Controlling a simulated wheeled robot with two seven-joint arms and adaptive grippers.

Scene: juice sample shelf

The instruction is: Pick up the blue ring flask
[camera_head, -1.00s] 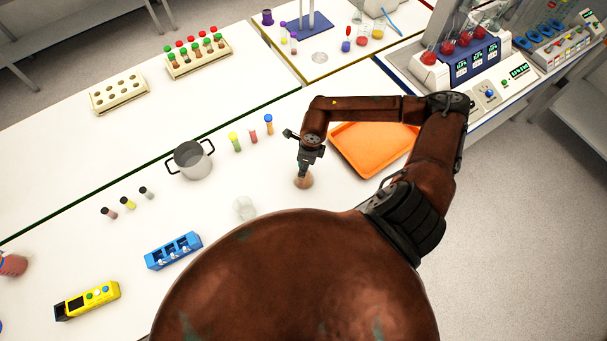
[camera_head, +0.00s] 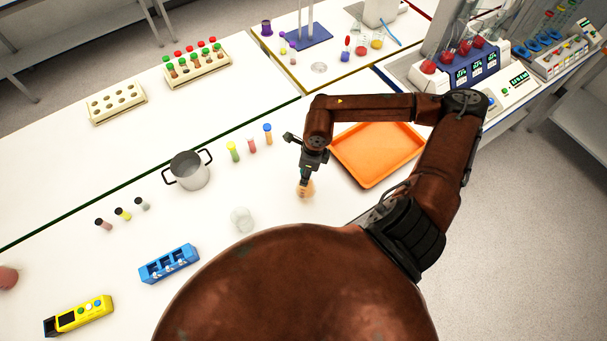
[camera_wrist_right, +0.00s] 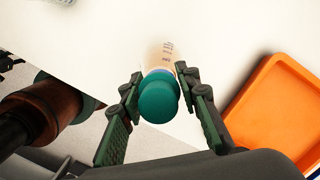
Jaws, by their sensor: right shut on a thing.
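A small flask (camera_head: 305,189) with pale orange contents is below my right gripper on the white table side of the head view. In the right wrist view the flask (camera_wrist_right: 162,57) has a teal stopper (camera_wrist_right: 158,101) with a blue ring at its neck. My right gripper (camera_wrist_right: 160,88) is shut on the flask, one finger on each side of the neck. In the head view the gripper (camera_head: 306,176) covers the flask's top. I cannot tell whether the base touches the table. My left gripper is out of view.
An orange tray (camera_head: 376,153) lies right of the flask. A clear beaker (camera_head: 242,220) stands to its lower left. A metal pot (camera_head: 188,171), several small vials and a blue rack (camera_head: 169,264) are farther left. Table between pot and beaker is clear.

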